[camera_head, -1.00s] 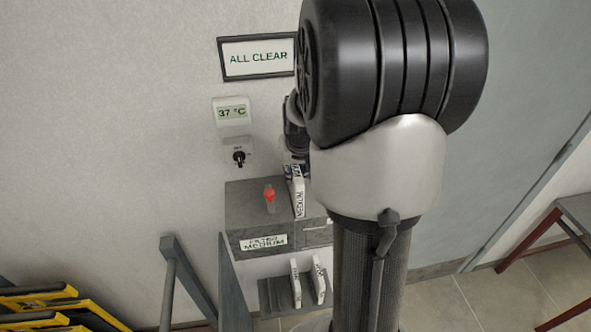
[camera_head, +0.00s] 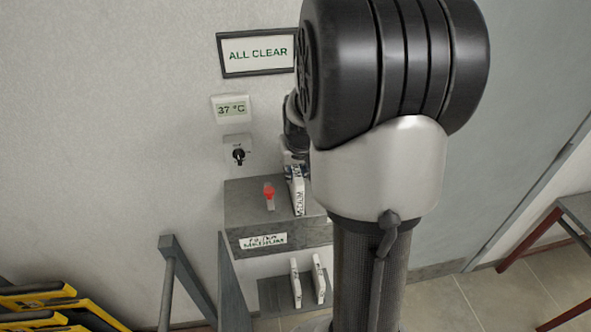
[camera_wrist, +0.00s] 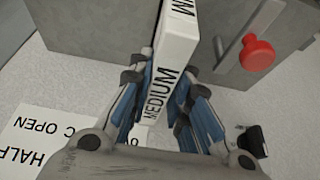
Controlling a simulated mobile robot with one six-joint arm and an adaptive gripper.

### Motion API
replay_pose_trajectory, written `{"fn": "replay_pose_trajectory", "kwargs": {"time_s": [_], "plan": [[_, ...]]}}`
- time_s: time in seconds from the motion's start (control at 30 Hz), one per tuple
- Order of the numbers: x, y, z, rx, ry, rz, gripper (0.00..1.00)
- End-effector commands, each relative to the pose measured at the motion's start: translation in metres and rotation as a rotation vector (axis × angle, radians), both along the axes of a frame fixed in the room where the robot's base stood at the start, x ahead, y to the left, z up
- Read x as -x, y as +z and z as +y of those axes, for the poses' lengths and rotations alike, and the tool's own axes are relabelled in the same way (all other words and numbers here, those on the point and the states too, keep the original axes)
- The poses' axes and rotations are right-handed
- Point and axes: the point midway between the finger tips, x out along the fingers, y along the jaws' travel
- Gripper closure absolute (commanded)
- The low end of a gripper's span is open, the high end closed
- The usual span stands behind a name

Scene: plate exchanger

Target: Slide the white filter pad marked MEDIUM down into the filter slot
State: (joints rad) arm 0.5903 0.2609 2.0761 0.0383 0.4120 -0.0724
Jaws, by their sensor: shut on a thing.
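The white filter pad (camera_wrist: 186,38) marked MEDIUM is held upright between the blue-lined fingers of my gripper (camera_wrist: 162,92), which is shut on it. In the head view the pad (camera_head: 298,191) stands at the right part of the grey box's top (camera_head: 248,205), and my gripper (camera_head: 294,160) is mostly hidden behind my arm. The box also shows in the wrist view (camera_wrist: 105,22). The filter slot itself cannot be made out; the pad and my arm cover that area. I cannot tell whether the pad's lower end is inside it.
A red-knobbed lever (camera_head: 269,193) stands on the box just left of the pad. A rotary switch (camera_head: 239,153), a 37 °C display (camera_head: 231,109) and an ALL CLEAR sign (camera_head: 258,54) are on the wall. Below, a rack (camera_head: 272,296) holds two white pads (camera_head: 296,284).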

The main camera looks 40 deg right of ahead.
Motion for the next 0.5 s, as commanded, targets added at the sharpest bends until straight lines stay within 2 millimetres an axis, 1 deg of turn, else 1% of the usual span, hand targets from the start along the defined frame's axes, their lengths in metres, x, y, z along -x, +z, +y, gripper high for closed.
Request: {"fn": "replay_pose_trajectory", "kwargs": {"time_s": [0.03, 0.5], "plan": [[0.000, -0.004, 0.000, 0.000, 0.000, 0.000, 1.00], [0.000, -0.023, 0.000, 0.000, 0.000, 0.000, 1.00]]}}
